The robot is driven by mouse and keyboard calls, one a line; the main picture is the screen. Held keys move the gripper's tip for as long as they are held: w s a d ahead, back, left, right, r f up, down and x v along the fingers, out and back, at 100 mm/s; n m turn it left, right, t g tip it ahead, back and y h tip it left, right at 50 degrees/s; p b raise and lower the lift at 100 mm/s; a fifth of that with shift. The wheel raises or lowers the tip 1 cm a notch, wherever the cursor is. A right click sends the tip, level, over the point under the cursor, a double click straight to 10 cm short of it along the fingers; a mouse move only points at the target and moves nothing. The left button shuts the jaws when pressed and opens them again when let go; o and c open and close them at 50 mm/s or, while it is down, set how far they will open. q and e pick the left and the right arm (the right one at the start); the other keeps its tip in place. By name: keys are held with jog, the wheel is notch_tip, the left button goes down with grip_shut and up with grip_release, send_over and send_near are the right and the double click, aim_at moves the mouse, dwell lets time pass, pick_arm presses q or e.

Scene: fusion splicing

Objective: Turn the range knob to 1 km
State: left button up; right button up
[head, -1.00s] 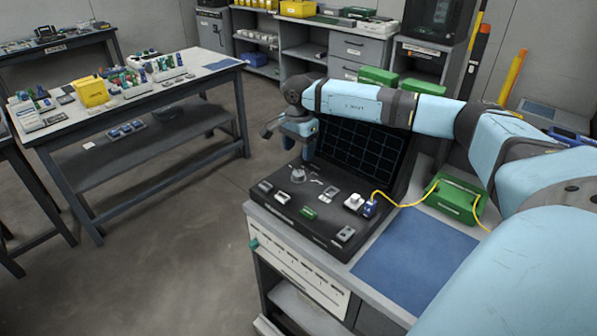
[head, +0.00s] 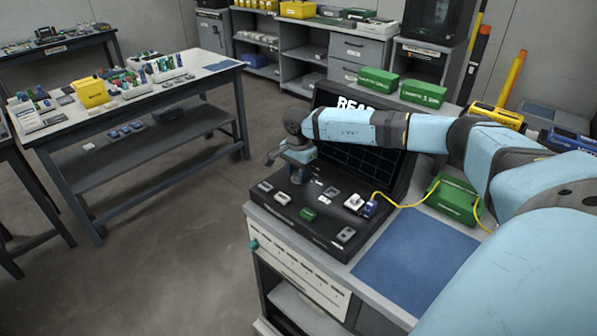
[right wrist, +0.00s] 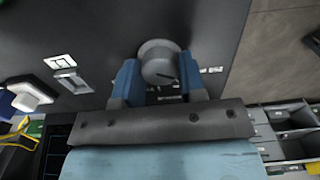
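The range knob (right wrist: 160,64) is a round grey knob with a dark pointer line, on a black instrument panel (head: 322,228). In the right wrist view it sits between the two blue fingers of my right gripper (right wrist: 160,78), one on each side. Whether the fingers press on it or leave a small gap, I cannot tell. In the head view my right gripper (head: 297,172) is down at the panel's left back part and hides the knob. The small scale marks around the knob are too blurred to read. My left gripper is not in view.
The instrument's raised screen (head: 350,100) stands behind the panel, partly covered by my right arm. A yellow cable (head: 405,204) runs from a connector on the panel to a green box (head: 455,200). A blue mat (head: 415,258) lies clear at the right.

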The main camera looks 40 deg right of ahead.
jog(key=shift+c, duration=0.8)
jog(key=shift+m, duration=0.3)
jog(key=m+p, duration=0.1)
jog(key=m, duration=0.2)
jog(key=shift+r+m, duration=0.1)
jog(key=shift+m, duration=0.2)
jog(key=m+p, duration=0.1)
jog(key=m, duration=0.2)
jog(key=shift+m, duration=0.3)
jog(key=m+p, duration=0.1)
jog(key=m, duration=0.3)
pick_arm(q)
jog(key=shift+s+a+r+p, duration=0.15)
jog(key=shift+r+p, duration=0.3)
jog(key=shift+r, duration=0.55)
pick_arm(e)
jog(key=shift+m, duration=2)
jog(key=o, duration=0.9)
